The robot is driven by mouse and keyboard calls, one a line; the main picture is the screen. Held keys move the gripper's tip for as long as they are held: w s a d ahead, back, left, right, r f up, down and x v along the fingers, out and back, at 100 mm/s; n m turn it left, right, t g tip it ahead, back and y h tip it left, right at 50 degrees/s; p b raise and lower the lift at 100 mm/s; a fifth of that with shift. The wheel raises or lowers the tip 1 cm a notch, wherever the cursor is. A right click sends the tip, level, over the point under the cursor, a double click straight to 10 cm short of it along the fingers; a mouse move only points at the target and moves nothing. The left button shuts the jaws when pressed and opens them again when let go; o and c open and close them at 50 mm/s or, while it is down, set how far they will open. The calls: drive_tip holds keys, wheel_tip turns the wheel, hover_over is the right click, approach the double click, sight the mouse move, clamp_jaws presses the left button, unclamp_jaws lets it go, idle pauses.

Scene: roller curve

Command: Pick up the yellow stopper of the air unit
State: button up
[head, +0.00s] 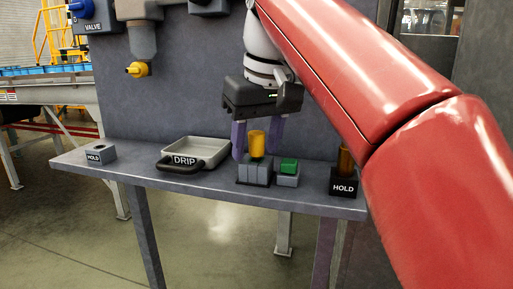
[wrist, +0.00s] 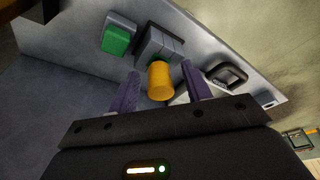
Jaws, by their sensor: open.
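A yellow cylinder (head: 257,143) stands upright on a grey ribbed block (head: 254,172) on the bench. In the wrist view the yellow cylinder (wrist: 160,80) shows between my two purple fingers. My gripper (head: 257,152) points down over it, open, with one finger on each side; contact cannot be told. A second yellow piece (head: 138,70) sits at the lower end of a grey wall-mounted unit (head: 142,38) at upper left, away from my gripper. Which of the two is the air unit's stopper is not labelled.
A green-topped block (head: 288,172) stands close on the right. A dark HOLD block (head: 343,183) with an amber cylinder (head: 345,158) is further right. A DRIP tray (head: 195,153) and a grey HOLD block (head: 100,152) are on the left. The back panel (head: 190,90) rises behind.

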drive_tip(key=shift+c, duration=0.3)
clamp_jaws()
